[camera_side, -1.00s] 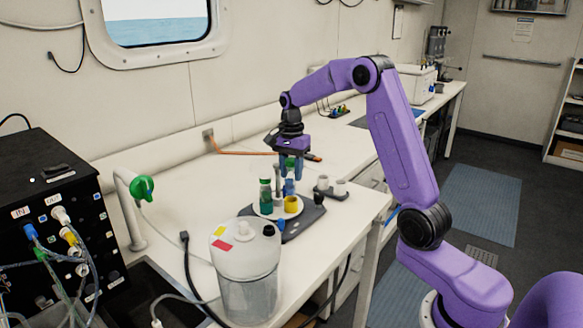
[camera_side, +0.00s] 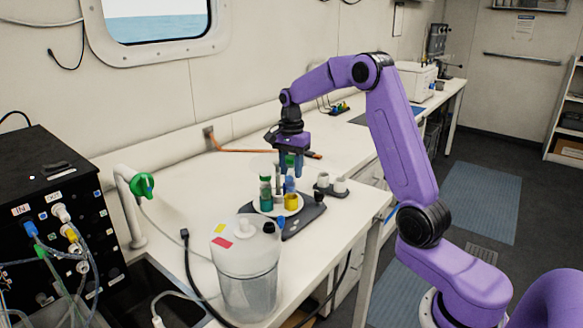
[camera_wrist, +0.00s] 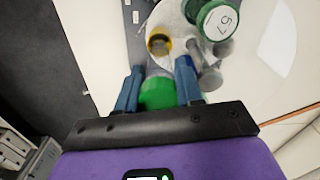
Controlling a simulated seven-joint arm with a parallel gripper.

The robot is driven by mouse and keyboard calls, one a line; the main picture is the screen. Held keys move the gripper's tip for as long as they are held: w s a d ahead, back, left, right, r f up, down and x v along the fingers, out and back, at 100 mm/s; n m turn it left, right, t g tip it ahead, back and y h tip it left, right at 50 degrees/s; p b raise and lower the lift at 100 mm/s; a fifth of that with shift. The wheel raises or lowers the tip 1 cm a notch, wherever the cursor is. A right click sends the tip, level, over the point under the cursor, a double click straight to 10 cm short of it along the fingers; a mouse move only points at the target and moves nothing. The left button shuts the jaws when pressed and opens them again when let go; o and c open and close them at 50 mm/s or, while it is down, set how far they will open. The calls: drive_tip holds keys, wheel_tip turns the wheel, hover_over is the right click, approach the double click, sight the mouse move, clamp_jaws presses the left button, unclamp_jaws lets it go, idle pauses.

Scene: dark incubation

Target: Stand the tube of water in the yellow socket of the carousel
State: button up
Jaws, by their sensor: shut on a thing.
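My gripper (camera_side: 290,164) is shut on a green-capped tube (camera_side: 290,160), held by its cap above the back of the carousel. In the wrist view the green cap (camera_wrist: 158,93) sits between the blue fingers; the tube's body is hidden below it there and hard to make out in the side view. The white carousel (camera_side: 277,211) stands on a dark base. Its yellow socket (camera_side: 291,201) is at the front right, lower than my gripper; it also shows in the wrist view (camera_wrist: 159,41), just beyond the held cap, apart from it.
Another green-capped tube (camera_side: 265,193), marked 67 on its cap (camera_wrist: 217,20), stands in the carousel. Grey parts (camera_wrist: 208,75) lie beside the held cap. A dark holder with two pale cups (camera_side: 331,187) is to the right. A clear canister (camera_side: 247,270) stands in front.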

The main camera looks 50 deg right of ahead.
sight(291, 181)
drive_tip(key=shift+f, duration=2.4)
idle(0.9)
drive_tip(key=o, duration=1.1)
drive_tip(key=shift+c, duration=0.6)
drive_tip(key=shift+r, duration=3.05)
